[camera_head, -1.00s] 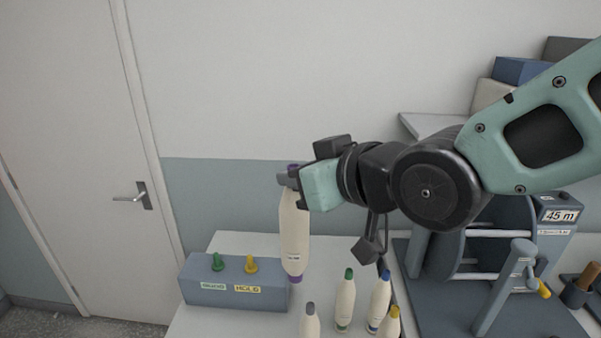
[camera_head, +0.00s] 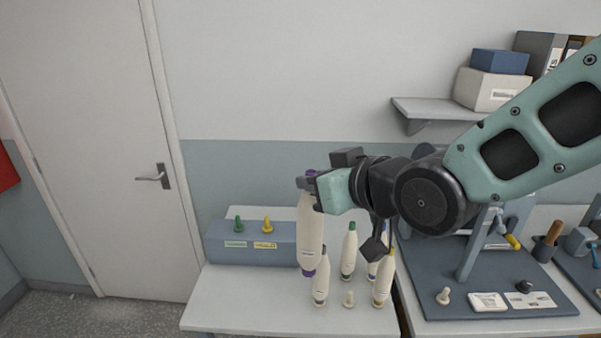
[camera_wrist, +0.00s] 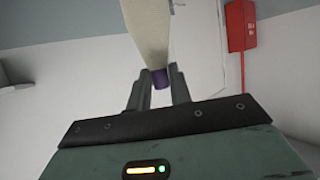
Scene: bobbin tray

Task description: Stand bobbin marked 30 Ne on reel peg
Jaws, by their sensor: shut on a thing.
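My gripper (camera_head: 308,183) is shut on a cream bobbin with purple ends (camera_head: 310,230), near its upper end. The bobbin hangs almost upright above the white table; its small label is too blurred to read. The wrist view shows its purple end (camera_wrist: 160,78) between the fingers. A short cream peg (camera_head: 443,296) stands bare on the dark blue-grey reel base (camera_head: 500,308), to the right of my gripper. Another bare peg (camera_head: 349,299) stands on the table among the other bobbins. My arm hides part of the reel.
Standing bobbins include a green-tipped one (camera_head: 349,252) and a yellow-tipped one (camera_head: 383,282); others are partly hidden. A blue-grey box (camera_head: 225,243) with green and yellow pegs stands at left. A shelf (camera_head: 435,108) juts from the wall.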

